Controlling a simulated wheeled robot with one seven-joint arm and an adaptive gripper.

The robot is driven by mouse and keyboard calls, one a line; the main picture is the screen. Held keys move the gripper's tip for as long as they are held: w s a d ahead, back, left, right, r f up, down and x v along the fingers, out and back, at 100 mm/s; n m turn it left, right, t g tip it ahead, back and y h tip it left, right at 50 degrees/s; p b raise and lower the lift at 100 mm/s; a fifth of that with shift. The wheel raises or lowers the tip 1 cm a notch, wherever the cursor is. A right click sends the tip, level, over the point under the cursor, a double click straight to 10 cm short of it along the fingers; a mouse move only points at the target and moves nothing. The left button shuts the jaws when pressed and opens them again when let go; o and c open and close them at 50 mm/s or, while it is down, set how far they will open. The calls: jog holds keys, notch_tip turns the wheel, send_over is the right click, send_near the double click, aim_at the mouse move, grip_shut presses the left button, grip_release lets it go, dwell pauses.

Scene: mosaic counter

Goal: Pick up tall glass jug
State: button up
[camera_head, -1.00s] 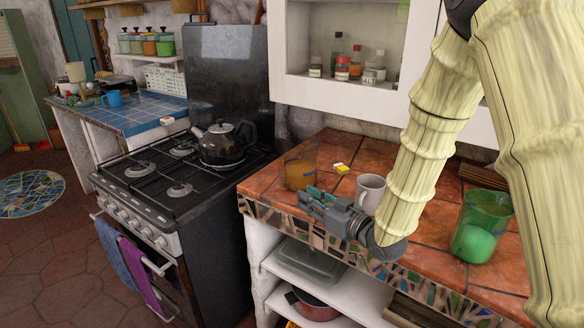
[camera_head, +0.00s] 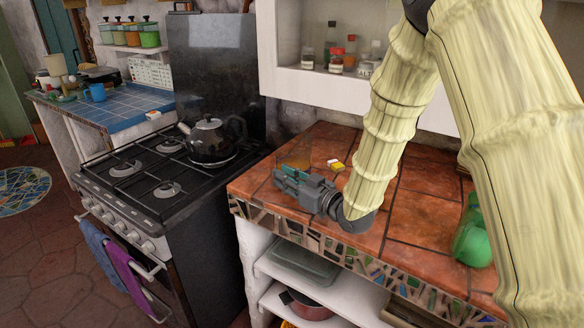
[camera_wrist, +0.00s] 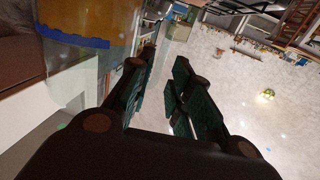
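An amber glass vessel with a blue band, which looks like the tall glass jug (camera_head: 297,155), stands on the tiled counter near its left end. In the head view my gripper covers most of it. In the wrist view the jug (camera_wrist: 95,42) is large and close at upper left, beside the fingers and not between them. My gripper (camera_head: 286,176) points left, low over the counter in front of the jug. In the wrist view its fingers (camera_wrist: 163,68) are apart with nothing held between them. Whether a finger touches the jug I cannot tell.
A green glass vessel (camera_head: 472,238) stands at the counter's right, partly behind my arm. A small yellow-and-white box (camera_head: 335,165) lies behind the gripper. The stove with a kettle (camera_head: 213,142) is left of the counter. A wall cabinet (camera_head: 310,88) hangs above.

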jog(key=shift+p+x, duration=0.4)
jog(key=shift+x, duration=2.25)
grip_shut()
